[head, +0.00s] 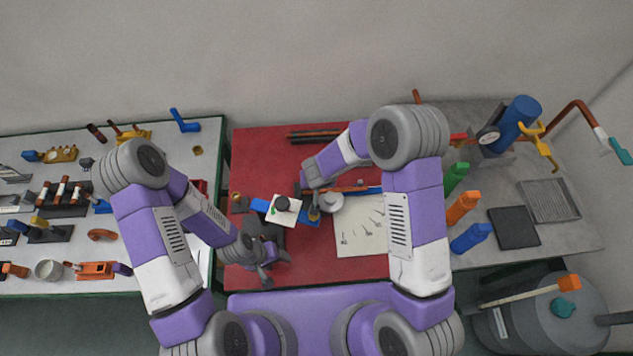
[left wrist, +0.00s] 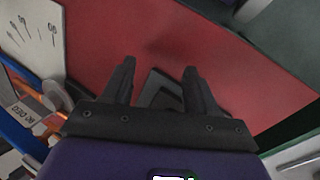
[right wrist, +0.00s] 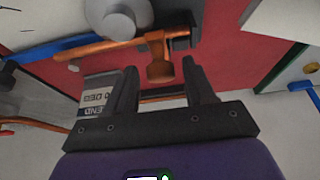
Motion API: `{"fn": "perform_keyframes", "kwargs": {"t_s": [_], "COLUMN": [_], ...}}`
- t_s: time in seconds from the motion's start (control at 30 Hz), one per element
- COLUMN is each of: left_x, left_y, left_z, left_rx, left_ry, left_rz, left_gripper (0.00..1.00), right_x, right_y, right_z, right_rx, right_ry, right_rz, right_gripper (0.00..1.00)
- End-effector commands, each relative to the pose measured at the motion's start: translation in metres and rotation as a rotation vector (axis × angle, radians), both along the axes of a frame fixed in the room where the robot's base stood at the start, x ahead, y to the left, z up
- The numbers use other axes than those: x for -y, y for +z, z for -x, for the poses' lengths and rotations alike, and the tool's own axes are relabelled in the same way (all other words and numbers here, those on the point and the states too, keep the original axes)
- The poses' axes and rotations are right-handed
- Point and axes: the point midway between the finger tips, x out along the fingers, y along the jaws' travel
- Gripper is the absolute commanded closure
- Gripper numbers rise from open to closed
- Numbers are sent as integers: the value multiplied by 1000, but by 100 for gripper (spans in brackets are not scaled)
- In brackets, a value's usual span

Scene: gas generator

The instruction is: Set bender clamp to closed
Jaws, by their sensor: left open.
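The pipe bender lies on the red mat, with a pale round die (head: 331,202), an orange bar (right wrist: 110,47) and a blue bar (right wrist: 42,48). An orange clamp piece (right wrist: 160,70) shows close to the right fingertips in the right wrist view. My right gripper (right wrist: 160,66) is open, its fingers either side of that piece with gaps; I cannot tell whether they touch it. In the head view the right arm partly covers the bender. My left gripper (head: 266,272) is open and empty over the mat's front left, apart from the bender.
A white box with a black knob (head: 284,207) sits left of the bender, and a marked paper sheet (head: 360,232) lies right of it. The left bench (head: 150,282) holds several tools.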

Motion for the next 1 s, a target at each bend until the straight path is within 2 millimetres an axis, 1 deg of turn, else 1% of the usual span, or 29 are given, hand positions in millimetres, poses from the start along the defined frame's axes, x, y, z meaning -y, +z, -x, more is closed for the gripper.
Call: {"fn": "perform_keyframes", "kwargs": {"t_s": [0.23, 0.33, 0.47, 0.6, 0.7, 0.83, 1.0], "left_x": [0, 0, 0, 0, 0, 0, 0], "left_y": [0, 1, 9, 20, 26, 30, 30], "left_z": [0, 0, 0, 0, 0, 0, 0], "left_rx": [0, 0, 0, 0, 0, 0, 0], "left_ry": [0, 0, 0, 0, 0, 0, 0], "left_rz": [0, 0, 0, 0, 0, 0, 0], "left_gripper": [42, 42, 42, 42, 42, 42, 42], "right_x": [0, -1, -1, -1, 0, -1, 0], "right_y": [-1, 3, 19, 43, 57, 68, 70], "right_z": [1, 2, 7, 16, 22, 27, 29], "right_rx": [-3, -3, -1, 0, -1, -1, -2], "right_ry": [1, 2, 2, 3, 2, 2, 1], "right_rz": [-1, 0, 0, -1, 0, 0, 0], "right_gripper": [42, 42, 42, 42, 42, 42, 42]}}
